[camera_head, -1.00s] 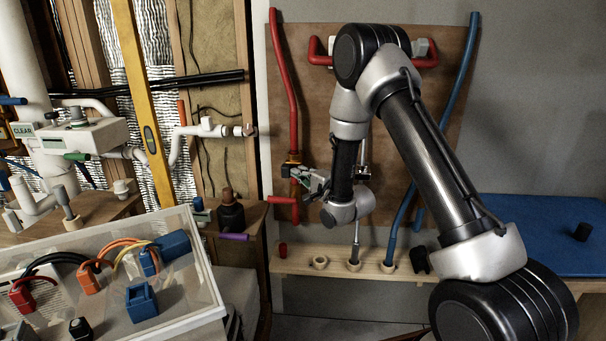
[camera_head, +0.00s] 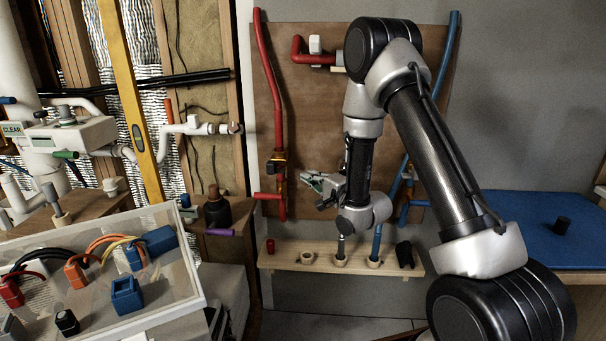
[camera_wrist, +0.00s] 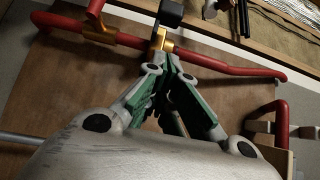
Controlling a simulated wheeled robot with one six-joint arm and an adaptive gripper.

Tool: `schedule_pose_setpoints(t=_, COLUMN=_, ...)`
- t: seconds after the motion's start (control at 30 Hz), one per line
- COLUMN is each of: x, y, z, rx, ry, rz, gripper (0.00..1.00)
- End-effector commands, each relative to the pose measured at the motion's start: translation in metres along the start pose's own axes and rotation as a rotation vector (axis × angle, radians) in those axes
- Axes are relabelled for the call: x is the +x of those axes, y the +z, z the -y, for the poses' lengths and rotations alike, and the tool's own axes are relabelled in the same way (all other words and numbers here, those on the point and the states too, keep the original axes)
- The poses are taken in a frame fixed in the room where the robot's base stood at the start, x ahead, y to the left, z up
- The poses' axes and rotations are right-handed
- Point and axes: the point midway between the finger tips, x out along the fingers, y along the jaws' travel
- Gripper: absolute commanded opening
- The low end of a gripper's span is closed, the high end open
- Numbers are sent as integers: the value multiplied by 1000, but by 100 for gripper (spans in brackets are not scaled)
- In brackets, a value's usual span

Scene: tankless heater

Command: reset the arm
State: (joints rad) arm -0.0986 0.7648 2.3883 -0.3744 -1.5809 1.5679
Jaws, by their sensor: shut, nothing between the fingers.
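My gripper (camera_head: 316,184) is at the end of my arm, in front of the brown board (camera_head: 318,100), pointing left in the head view. Its fingers are shut and hold nothing. In the wrist view my gripper (camera_wrist: 172,82) has its green-padded fingers drawn together. Beyond the fingertips is the brass valve (camera_wrist: 162,40) on the red pipe (camera_wrist: 215,66). In the head view the red pipe (camera_head: 268,90) and its valve (camera_head: 276,163) are left of my gripper, with a gap between.
A wooden shelf (camera_head: 315,268) with several ring holders is below my gripper. A blue pipe (camera_head: 447,65) runs partly behind my arm. At left are a clear bin (camera_head: 165,318) with connectors and white pipework (camera_head: 190,130). A blue table (camera_head: 545,230) is at right.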

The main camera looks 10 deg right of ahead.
Motion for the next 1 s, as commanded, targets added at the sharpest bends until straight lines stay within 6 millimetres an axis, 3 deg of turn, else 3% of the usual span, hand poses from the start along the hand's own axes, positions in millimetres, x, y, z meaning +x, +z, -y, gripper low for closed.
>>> schedule_pose_setpoints(t=0.13, x=-22, y=-1, z=-1, rx=1, ry=2, rz=-2, gripper=0)
schedule_pose_setpoints(t=0.27, x=-30, y=0, z=0, rx=-19, ry=0, rz=-1, gripper=0)
schedule_pose_setpoints(t=0.33, x=-32, y=0, z=-10, rx=-81, ry=41, rz=2, gripper=0)
schedule_pose_setpoints(t=0.47, x=-44, y=-3, z=-69, rx=-277, ry=294, rz=27, gripper=0)
schedule_pose_setpoints(t=0.57, x=-76, y=-8, z=-128, rx=-447, ry=578, rz=97, gripper=0)
schedule_pose_setpoints(t=0.67, x=-115, y=-15, z=-150, rx=-606, ry=822, rz=198, gripper=0)
schedule_pose_setpoints(t=0.77, x=-158, y=-24, z=-145, rx=-731, ry=1028, rz=315, gripper=0)
schedule_pose_setpoints(t=0.83, x=-189, y=-27, z=-129, rx=-796, ry=1151, rz=408, gripper=0)
schedule_pose_setpoints(t=1.0, x=-268, y=-21, z=-61, rx=-879, ry=1360, rz=643, gripper=0)
